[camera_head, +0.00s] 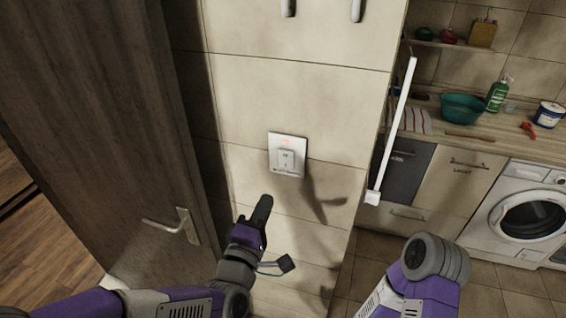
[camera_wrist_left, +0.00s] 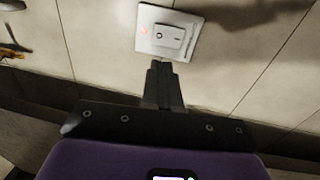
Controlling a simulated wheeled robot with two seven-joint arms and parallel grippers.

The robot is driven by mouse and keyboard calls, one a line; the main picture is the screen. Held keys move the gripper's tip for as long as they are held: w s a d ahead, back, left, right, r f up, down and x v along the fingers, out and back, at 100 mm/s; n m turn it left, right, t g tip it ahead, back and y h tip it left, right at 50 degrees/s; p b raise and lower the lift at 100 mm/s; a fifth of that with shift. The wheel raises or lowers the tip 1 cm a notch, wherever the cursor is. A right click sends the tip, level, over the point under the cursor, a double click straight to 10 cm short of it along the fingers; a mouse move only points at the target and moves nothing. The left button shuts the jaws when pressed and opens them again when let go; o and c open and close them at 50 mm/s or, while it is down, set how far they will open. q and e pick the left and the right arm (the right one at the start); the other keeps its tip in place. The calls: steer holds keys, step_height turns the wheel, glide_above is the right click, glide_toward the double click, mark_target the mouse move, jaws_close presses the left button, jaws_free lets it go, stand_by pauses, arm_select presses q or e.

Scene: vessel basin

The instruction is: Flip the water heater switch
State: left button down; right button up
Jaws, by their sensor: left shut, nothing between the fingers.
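The water heater switch (camera_head: 287,156) is a white square plate with a rocker and a small red light, mounted on the tiled wall. It also shows in the left wrist view (camera_wrist_left: 168,33), straight ahead of the fingers. My left gripper (camera_head: 264,204) is below and slightly left of the switch in the head view, apart from it there. In the left wrist view its fingers (camera_wrist_left: 163,68) are shut together with nothing between them, the tips just below the plate's edge. I cannot tell whether they touch the wall. My right arm shows at lower right, but its gripper is not visible.
A brown door with a metal handle (camera_head: 170,225) stands at left. A white vertical bar (camera_head: 393,130) runs by the wall's right edge. Beyond it are a counter (camera_head: 470,140) with a teal bowl (camera_head: 461,108) and a washing machine (camera_head: 526,215). The wall around the switch is clear.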

mark_target(287, 156)
arm_select(q)
steer(key=p+x, duration=0.3)
steer(key=x, duration=1)
steer(key=shift+w+p, duration=0.1)
steer(key=shift+p, duration=0.3)
arm_select(e)
step_height(287, 156, up, 4)
steer(key=shift+r, duration=0.1)
